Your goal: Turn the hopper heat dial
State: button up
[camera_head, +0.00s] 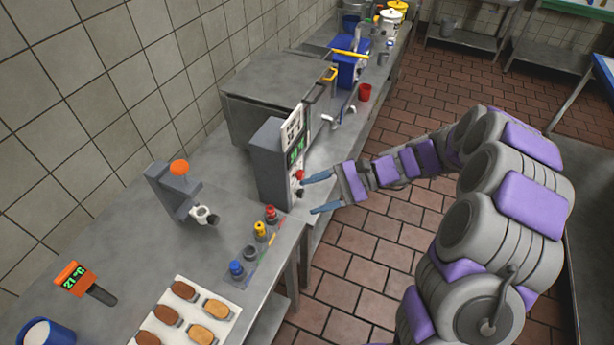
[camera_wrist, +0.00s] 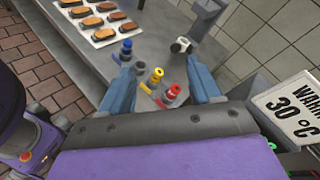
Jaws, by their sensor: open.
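A grey upright box (camera_head: 268,165) with a green lit display (camera_head: 297,152) and a white sign on top stands on the counter, likely the hopper unit. A red knob (camera_head: 299,174) and a dark knob (camera_head: 299,192) are on its front face; I cannot tell which is the heat dial. My gripper (camera_head: 308,195) is open and empty in front of this face, its upper fingertip close to the knobs; contact is unclear. In the wrist view the open fingers (camera_wrist: 160,72) point along the counter, and the sign (camera_wrist: 298,105) reads "WARM 30 °C". The knobs are not clear there.
A red cup (camera_head: 365,92) stands beyond.

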jog(key=w+d+f+m+t+y, duration=0.3)
jog(key=w+d+f+m+t, duration=0.15)
jog(key=w+f, duration=0.4)
jog(key=m+t, duration=0.6)
jog(key=m, duration=0.1)
send_near(303, 176)
jog(key=b+x, duration=0.2)
jog(key=x, duration=0.6)
jog(key=shift+w+a+f, duration=0.1)
jog(key=shift+w+a, duration=0.1)
jog(key=shift+a, duration=0.05)
jog(key=shift+c, duration=0.4)
jog(key=c, duration=1)
jog(key=shift+o, duration=0.2)
